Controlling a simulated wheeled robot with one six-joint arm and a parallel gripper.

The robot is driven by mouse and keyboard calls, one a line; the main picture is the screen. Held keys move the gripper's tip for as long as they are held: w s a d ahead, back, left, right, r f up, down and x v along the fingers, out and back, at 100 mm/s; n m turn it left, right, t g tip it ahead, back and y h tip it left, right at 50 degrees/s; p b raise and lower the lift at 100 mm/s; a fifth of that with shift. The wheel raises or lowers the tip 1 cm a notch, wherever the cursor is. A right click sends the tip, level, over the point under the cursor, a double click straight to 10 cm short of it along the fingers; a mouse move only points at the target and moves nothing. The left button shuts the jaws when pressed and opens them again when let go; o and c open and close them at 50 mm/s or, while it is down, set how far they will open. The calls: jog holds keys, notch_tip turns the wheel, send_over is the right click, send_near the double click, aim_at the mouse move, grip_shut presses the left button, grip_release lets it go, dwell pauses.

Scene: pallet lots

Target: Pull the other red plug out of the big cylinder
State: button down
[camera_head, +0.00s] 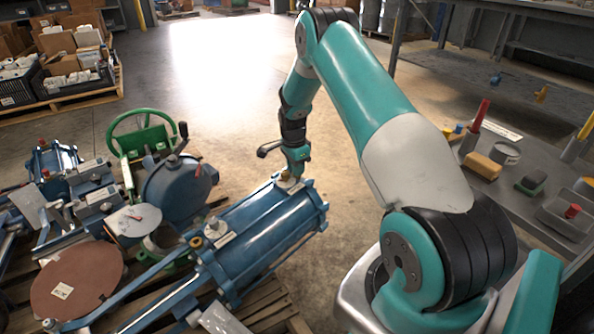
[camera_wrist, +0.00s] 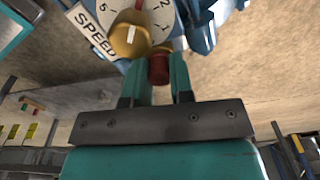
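The big blue cylinder (camera_head: 262,238) lies on a pallet in the head view, its far end toward the right. My gripper (camera_head: 289,176) points down at the brass port on that far end. In the wrist view a dark red plug (camera_wrist: 158,69) sits between my two fingers (camera_wrist: 164,72), which meet it on both sides; it appears still at the brass fitting behind it. A brass-coloured fitting (camera_head: 196,242) shows at the cylinder's near end. Another red plug (camera_head: 573,210) lies in a grey tray (camera_head: 552,222) on the bench at right.
Beside the cylinder are a green handwheel (camera_head: 140,133), a blue round housing (camera_head: 178,188) and a brown disc (camera_head: 76,281). The bench (camera_head: 520,190) carries several small items.

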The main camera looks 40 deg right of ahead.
jog(key=shift+r, duration=0.15)
jog(key=shift+a+r+p, duration=0.15)
jog(key=shift+r+p, duration=1.2)
jog(key=shift+r, duration=0.1)
jog(key=shift+a+r+p, duration=0.1)
jog(key=shift+r+p, duration=1.25)
jog(key=shift+r, duration=0.05)
